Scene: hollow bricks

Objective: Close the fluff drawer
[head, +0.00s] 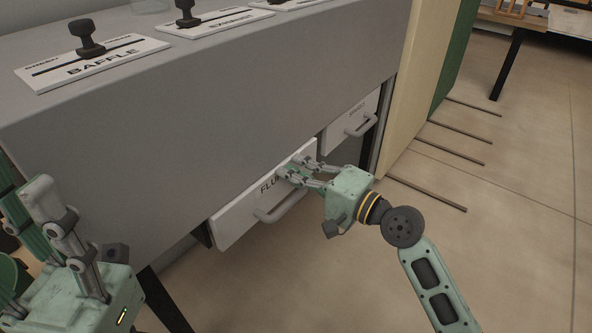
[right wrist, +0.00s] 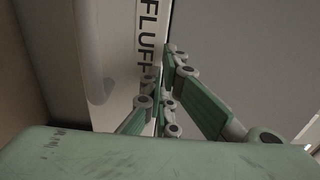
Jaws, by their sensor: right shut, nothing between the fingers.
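The fluff drawer (head: 237,219) has a white front with a "FLUFF" label and a grey handle (head: 282,208), below the grey cabinet top. From here I cannot tell how far out it stands. My right gripper (head: 293,172) is shut and empty, its fingertips at the upper part of the drawer front, over the end of the label. In the right wrist view the fingers (right wrist: 165,95) are beside the label on the drawer front (right wrist: 122,40); contact is unclear. My left gripper (head: 30,195) is at the lower left, away from the drawer; its finger opening is unclear.
A second white drawer (head: 349,123) with a handle is right of the fluff drawer. Above, the grey cabinet (head: 200,110) carries slider panels, one labelled "BAFFLE" (head: 95,62). A cream panel (head: 408,95) stands at right. Floor (head: 520,220) there is mostly clear.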

